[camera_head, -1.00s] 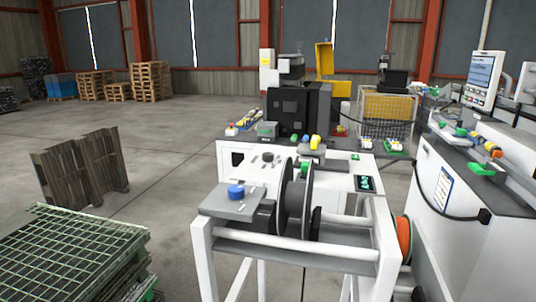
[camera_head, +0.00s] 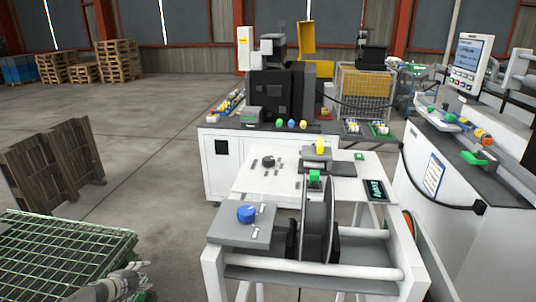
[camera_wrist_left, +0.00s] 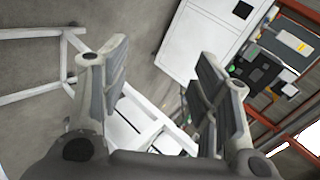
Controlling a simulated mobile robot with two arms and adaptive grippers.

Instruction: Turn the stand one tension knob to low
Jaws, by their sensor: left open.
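A white stand (camera_head: 405,262) with a dark reel (camera_head: 316,220) is in front of me in the head view. A blue knob (camera_head: 247,213) sits on its grey plate (camera_head: 225,233), with small light labels around it. A black knob (camera_head: 268,162) sits on the white top behind. I cannot read which is the tension knob. My left gripper (camera_head: 122,284) shows at the lower left of the head view, left of and apart from the blue knob. In the left wrist view the left gripper (camera_wrist_left: 160,72) is open and empty. My right gripper is not in view.
A green mesh crate (camera_head: 60,245) is at the lower left, by the left gripper. A green part (camera_head: 314,180) and a yellow part (camera_head: 320,146) stand behind the blue knob. A grey-topped white machine (camera_head: 440,190) is at the right. Floor at the left is partly clear.

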